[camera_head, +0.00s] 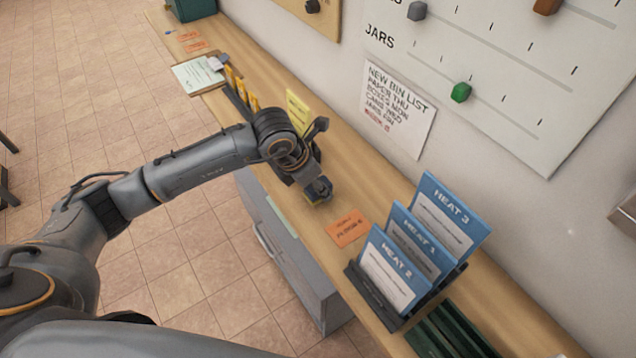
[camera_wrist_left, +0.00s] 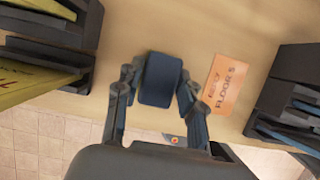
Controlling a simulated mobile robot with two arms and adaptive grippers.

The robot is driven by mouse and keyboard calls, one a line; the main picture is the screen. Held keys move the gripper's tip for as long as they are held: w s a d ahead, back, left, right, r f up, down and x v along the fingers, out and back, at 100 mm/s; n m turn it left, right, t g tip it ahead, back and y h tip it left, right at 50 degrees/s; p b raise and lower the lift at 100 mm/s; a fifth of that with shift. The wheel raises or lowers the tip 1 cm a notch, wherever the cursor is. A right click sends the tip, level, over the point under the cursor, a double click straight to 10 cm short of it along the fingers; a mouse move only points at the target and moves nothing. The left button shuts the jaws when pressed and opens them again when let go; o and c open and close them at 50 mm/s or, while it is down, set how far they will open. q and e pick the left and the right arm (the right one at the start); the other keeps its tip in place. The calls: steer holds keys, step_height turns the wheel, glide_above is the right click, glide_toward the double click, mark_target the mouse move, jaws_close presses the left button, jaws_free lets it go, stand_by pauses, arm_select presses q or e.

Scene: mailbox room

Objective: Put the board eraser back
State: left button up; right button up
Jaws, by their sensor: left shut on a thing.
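My left gripper (camera_head: 312,181) reaches in from the left over the wooden shelf (camera_head: 265,172). It is shut on a small dark blue block, which looks like the board eraser (camera_head: 321,188). In the left wrist view the eraser (camera_wrist_left: 160,80) sits between the two fingers of the left gripper (camera_wrist_left: 160,95), its flat blue face toward the camera. It is at or just above the shelf; I cannot tell whether it touches. My right gripper is not in view.
An orange card (camera_head: 347,228) lies just right of the gripper. Beyond it stands a black rack (camera_head: 372,299) with blue HEAT folders (camera_head: 437,221). Yellow folders (camera_head: 298,111) stand behind the arm, and a clipboard (camera_head: 197,75) lies farther left. A whiteboard (camera_head: 500,75) hangs above.

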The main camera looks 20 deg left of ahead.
arm_select(q)
steer(key=shift+f, duration=0.4)
steer(key=o, duration=1)
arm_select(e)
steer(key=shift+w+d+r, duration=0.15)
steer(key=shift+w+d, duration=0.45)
arm_select(q)
steer(key=shift+a, duration=0.1)
steer(key=b+v, duration=0.3)
steer(key=v, duration=0.9)
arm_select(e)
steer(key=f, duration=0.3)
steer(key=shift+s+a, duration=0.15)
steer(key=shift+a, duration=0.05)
arm_select(q)
steer(key=shift+f, duration=0.1)
